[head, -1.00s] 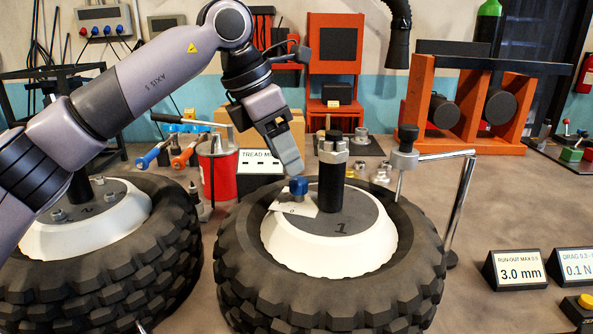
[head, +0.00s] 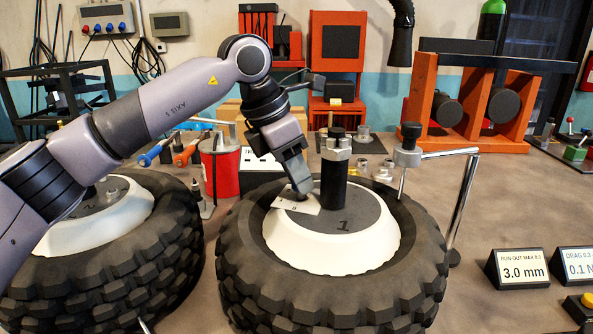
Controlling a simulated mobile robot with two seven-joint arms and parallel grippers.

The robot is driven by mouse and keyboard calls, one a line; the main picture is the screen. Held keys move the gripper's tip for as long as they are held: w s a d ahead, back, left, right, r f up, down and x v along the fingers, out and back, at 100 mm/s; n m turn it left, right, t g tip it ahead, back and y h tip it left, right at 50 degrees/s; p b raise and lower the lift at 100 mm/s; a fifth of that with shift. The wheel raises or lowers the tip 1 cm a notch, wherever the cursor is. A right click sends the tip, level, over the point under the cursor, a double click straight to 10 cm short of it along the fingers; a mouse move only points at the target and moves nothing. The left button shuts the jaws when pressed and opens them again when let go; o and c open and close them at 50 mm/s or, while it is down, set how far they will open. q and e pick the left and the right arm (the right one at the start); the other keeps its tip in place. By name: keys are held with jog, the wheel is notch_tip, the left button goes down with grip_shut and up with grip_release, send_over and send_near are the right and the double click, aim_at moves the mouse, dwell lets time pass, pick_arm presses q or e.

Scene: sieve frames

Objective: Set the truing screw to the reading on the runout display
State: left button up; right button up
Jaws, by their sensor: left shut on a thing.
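The truing screw (head: 302,196) sits on the white hub of the wheel marked 1 (head: 330,290); its blue head is now hidden by my left gripper (head: 301,188). The gripper comes down from above and is shut on the screw. A white scale plate (head: 297,205) lies at the screw's base; its marks are too small to read. The runout display (head: 522,270) at the right reads "RUN-OUT MAX 0.5" and 3.0 mm. My right gripper is not in view.
A dark hex-topped post (head: 334,170) rises from the hub, close right of my left gripper. A gauge on a chrome stand (head: 407,155) is at the tyre's right. The wheel marked 2 (head: 110,265) is at left. The bench between tyre and display is clear.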

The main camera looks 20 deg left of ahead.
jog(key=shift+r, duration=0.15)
